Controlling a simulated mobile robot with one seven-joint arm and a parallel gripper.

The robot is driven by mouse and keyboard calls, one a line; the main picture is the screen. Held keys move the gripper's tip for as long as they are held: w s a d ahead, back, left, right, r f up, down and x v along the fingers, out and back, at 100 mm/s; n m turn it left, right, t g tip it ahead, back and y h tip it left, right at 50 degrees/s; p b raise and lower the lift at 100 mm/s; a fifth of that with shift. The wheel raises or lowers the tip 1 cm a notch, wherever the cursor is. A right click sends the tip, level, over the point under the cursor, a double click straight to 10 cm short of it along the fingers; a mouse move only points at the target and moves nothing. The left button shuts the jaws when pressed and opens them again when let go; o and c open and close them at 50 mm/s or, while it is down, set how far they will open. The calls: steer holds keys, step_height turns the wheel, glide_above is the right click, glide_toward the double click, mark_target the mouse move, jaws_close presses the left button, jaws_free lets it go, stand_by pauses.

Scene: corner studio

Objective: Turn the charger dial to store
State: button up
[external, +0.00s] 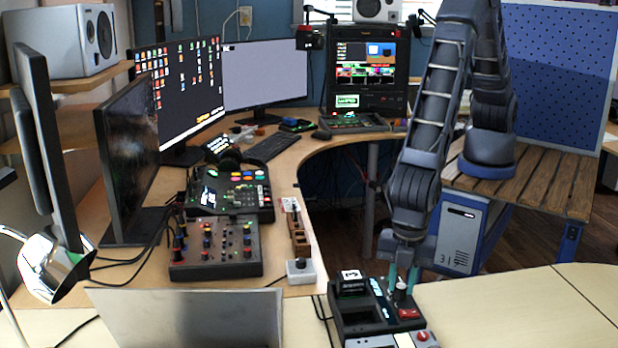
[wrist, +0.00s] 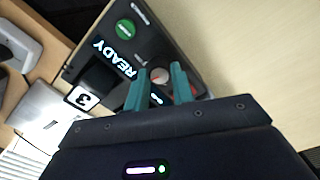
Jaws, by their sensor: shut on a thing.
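The charger (external: 352,312) is a dark box on the front table, and its dark top face also fills the middle of the wrist view (wrist: 150,45). Its dial (external: 400,292) is a small round knob with a light top, and in the wrist view it (wrist: 159,75) has a red mark. My gripper (external: 402,281) points down with its teal fingers shut on the dial, one on each side. In the wrist view the charger shows a lit "READY" text (wrist: 114,60) and a round green patch (wrist: 125,29). I cannot read the dial's setting.
A dark slot block with a white "3" tag (wrist: 83,98) stands on the charger beside the fingers. A small white box with a knob (external: 300,270) and a mixer panel (external: 215,248) are to the left. The table on the right (external: 530,310) is clear.

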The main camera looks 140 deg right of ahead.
mark_target(402, 286)
steer(key=m, duration=0.5)
steer(key=shift+m, duration=0.3)
stand_by(0.4)
steer(key=o, duration=1)
steer(key=shift+r, duration=0.1)
step_height(402, 286, up, 11)
steer(key=shift+a+f, duration=0.1)
steer(key=shift+f, duration=0.1)
